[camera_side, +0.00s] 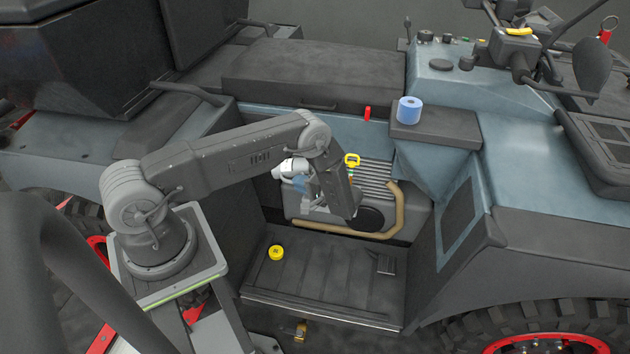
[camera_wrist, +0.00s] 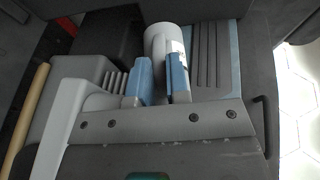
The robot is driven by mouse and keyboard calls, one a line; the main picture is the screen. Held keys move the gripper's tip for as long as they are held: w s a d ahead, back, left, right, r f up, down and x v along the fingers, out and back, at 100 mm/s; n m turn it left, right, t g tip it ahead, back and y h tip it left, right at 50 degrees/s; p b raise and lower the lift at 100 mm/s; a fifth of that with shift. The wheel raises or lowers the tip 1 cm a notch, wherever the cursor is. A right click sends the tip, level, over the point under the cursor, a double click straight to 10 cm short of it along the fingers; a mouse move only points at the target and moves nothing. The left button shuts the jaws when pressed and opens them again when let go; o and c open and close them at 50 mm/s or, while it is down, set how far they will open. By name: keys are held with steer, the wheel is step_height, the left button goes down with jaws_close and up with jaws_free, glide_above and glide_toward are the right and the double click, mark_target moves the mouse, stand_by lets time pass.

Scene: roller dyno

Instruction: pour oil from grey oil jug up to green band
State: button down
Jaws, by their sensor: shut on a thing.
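My gripper (camera_side: 300,184) has blue finger pads and is shut on the light grey oil jug (camera_side: 288,169), in front of the engine block. The jug looks tilted well over to the left in the side view. In the wrist view the fingers (camera_wrist: 160,82) close around a pale grey rounded part of the jug (camera_wrist: 160,40). My wrist hides much of the jug, and I see no oil stream. A yellow dipstick handle (camera_side: 352,159) stands upright at the engine, right of my gripper. A small green mark shows below it, too small to read as a band.
A yellow cap (camera_side: 276,252) lies on the dark ribbed step (camera_side: 325,275). A blue paper roll (camera_side: 409,110) stands on the dark ledge above right. A tan pipe (camera_side: 402,215) curves around the engine block (camera_side: 376,182). The step is mostly clear.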

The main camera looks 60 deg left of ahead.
steer(key=shift+f, duration=0.15)
stand_by(0.5)
steer(key=shift+w+d+g+y, duration=0.15)
steer(key=shift+g+y, duration=0.25)
steer(key=shift+y, duration=0.2)
stand_by(1.1)
steer(key=h, duration=0.1)
steer(key=r+t+h, duration=0.1)
steer(key=shift+s+a+n+h, duration=0.3)
steer(key=shift+s, duration=0.1)
steer(key=shift+t, duration=0.3)
stand_by(0.4)
